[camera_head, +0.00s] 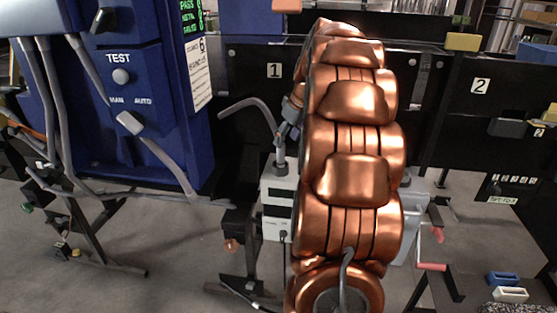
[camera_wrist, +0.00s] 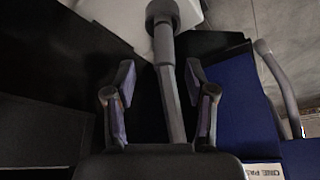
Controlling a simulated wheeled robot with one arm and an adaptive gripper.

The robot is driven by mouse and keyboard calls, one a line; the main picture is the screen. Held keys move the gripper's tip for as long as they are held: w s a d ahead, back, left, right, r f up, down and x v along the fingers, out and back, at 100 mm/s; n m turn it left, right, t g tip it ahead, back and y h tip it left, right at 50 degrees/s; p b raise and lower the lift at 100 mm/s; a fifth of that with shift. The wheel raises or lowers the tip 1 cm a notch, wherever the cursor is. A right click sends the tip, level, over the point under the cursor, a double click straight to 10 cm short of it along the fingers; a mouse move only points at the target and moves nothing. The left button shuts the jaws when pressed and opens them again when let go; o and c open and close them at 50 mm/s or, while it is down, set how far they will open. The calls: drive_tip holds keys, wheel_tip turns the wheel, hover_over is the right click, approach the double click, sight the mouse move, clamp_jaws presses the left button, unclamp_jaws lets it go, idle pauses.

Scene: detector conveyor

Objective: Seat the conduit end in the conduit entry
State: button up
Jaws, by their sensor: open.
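In the wrist view, my gripper (camera_wrist: 160,68) is open, with one finger on each side of a grey conduit (camera_wrist: 173,105). Gaps show between the conduit and both fingers. The conduit's far end meets a dark round collar, the conduit entry (camera_wrist: 163,14), against a pale box. I cannot tell how deep the end sits in it. In the head view, the grey conduit (camera_head: 255,102) bends over and drops to the top of a light grey box (camera_head: 275,190). My gripper (camera_head: 288,130) is beside its upright part, mostly hidden behind my copper arm.
A blue test cabinet (camera_head: 135,90) with hanging grey hoses stands at left. A black conveyor side panel (camera_head: 250,85) runs behind the conduit. Red-handled cranks (camera_head: 432,266) and small bins (camera_head: 510,294) are at right. Open floor shows at lower left.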

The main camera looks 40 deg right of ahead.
sight(278, 153)
drive_tip(key=shift+p+x, duration=0.6)
drive_tip(key=shift+x, duration=0.9)
drive_tip(key=p+x, duration=0.1)
drive_tip(key=x, duration=0.3)
drive_tip(key=shift+w+a+f+p, duration=0.1)
drive_tip(key=shift+w+a+p, duration=0.1)
drive_tip(key=shift+w+p, duration=0.1)
clamp_jaws()
